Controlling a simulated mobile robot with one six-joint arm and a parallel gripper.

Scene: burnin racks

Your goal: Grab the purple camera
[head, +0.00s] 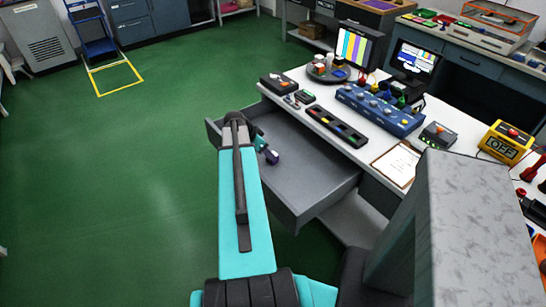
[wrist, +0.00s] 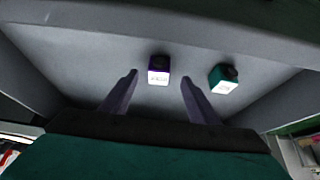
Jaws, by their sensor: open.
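The purple camera (wrist: 158,69) lies on the grey drawer floor in the wrist view, a small dark purple block with a white label on its near face. My gripper (wrist: 159,77) is open and empty, with one finger on each side of the camera in the picture and gaps between. I cannot tell whether the fingertips are down at its height. A teal camera (wrist: 223,78) with a dark lens and white label sits to the right, outside the right finger. In the head view my arm reaches over the open drawer (head: 318,185) and partly hides its left end.
The drawer's walls enclose the cameras. Above the drawer is a white bench (head: 345,150) with a blue device (head: 380,110), a black tray (head: 336,126), a clipboard (head: 397,164) and a yellow display (head: 505,143). The green floor (head: 140,180) at left is clear.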

